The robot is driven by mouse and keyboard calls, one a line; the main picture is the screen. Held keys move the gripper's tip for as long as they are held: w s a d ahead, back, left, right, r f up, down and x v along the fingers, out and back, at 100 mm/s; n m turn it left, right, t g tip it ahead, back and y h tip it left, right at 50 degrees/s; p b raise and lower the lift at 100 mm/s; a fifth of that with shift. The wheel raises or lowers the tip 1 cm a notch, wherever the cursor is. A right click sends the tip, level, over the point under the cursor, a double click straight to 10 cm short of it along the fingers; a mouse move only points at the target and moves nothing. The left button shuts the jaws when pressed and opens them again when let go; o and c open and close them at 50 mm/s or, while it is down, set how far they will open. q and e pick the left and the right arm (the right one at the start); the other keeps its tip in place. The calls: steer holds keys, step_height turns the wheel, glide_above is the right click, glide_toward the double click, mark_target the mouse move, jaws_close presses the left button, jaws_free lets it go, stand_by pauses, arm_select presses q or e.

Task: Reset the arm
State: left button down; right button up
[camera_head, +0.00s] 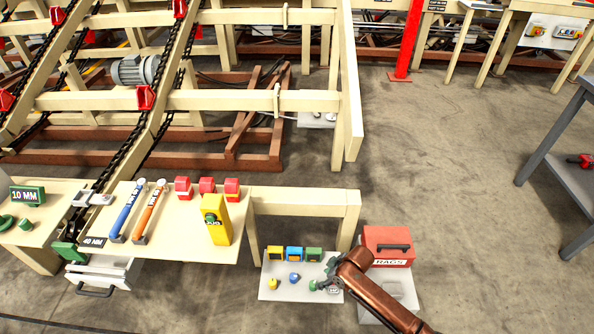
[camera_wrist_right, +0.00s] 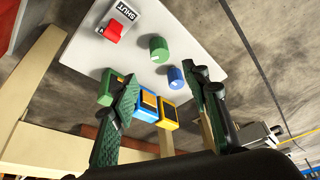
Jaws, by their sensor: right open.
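My right arm (camera_head: 385,300) comes in from the lower right. Its gripper (camera_head: 328,275) is over the right side of a white panel (camera_head: 290,294). In the right wrist view the two dark green fingers (camera_wrist_right: 163,85) are spread apart with nothing held between them. The panel also shows there (camera_wrist_right: 190,25), with a green knob (camera_wrist_right: 159,49), a blue knob (camera_wrist_right: 176,78) and a red switch (camera_wrist_right: 114,31). Yellow, blue and green blocks line the panel's far edge in the head view. I cannot tell whether the fingers touch anything. My left gripper is not in view.
A red box marked RAGS (camera_head: 388,247) stands beside my right gripper. A wooden table (camera_head: 175,235) to the left bears a yellow box (camera_head: 215,222), blue and orange tools and several red blocks. A grey bench (camera_head: 560,180) stands far right. Open floor (camera_head: 465,190) lies between.

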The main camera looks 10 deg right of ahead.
steer(key=s+d+f+m+g+h, duration=0.1)
steer(key=s+d+f+m, duration=0.1)
steer(key=s+f, duration=0.75)
steer(key=s+d+f+m+g, duration=0.15)
steer(key=s+f, duration=0.25)
steer(key=s, duration=1.1)
steer(key=s+d+f+m+h, duration=0.1)
steer(key=s+d+f+m, duration=0.15)
steer(key=s+f, duration=0.75)
arm_select(q)
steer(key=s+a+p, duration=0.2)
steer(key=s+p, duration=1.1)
steer(key=p, duration=0.5)
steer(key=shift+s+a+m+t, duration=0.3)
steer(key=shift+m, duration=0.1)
arm_select(e)
steer(key=s+d+r, duration=0.1)
steer(key=s+d, duration=0.1)
steer(key=s, duration=1.3)
steer(key=s+d+m+h, duration=0.1)
steer(key=s+d, duration=0.1)
steer(key=s, duration=1.4)
steer(key=shift+s+d+r, duration=0.2)
steer(key=shift+d+r, duration=0.15)
